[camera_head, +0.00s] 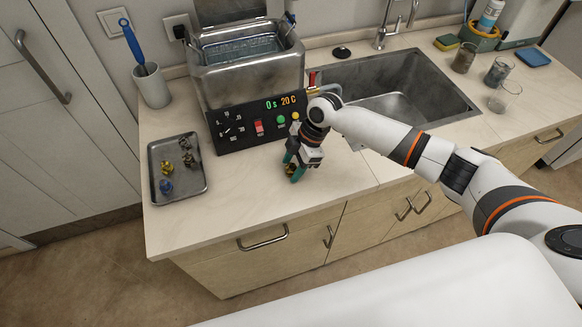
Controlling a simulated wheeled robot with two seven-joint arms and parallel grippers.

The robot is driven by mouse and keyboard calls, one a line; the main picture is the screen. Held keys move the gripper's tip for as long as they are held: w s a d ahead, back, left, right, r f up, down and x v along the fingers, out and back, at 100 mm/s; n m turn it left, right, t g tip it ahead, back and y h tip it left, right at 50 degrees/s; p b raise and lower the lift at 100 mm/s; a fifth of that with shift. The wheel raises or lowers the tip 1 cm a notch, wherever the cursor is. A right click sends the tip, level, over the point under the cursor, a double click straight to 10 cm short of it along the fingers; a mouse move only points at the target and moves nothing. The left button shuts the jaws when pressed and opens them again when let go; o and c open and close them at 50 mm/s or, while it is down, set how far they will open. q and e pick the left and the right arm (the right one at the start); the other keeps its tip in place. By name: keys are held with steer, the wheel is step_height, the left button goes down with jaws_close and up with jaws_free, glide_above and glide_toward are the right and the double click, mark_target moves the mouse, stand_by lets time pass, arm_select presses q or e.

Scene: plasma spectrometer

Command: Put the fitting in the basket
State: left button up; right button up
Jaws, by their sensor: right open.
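Several small fittings lie in a grey metal tray (158,193) on the left of the counter: a yellow one (167,168), a blue one (166,187) and grey-brown ones (189,152). Which one the task means I cannot tell. A wire-mesh basket (240,48) sits inside the open metal bath (250,84) at the back. My right gripper (294,172) points down over the counter in front of the bath's control panel, to the right of the tray. Its teal fingers are apart and hold nothing.
The black control panel (257,122) fronts the bath. A cup with a blue brush (151,86) stands left of it. A sink (400,90) lies behind my right arm, with glass beakers (504,97) to its right. The counter between tray and right gripper is clear.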

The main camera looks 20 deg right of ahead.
jaws_close()
steer(key=shift+r, duration=0.1)
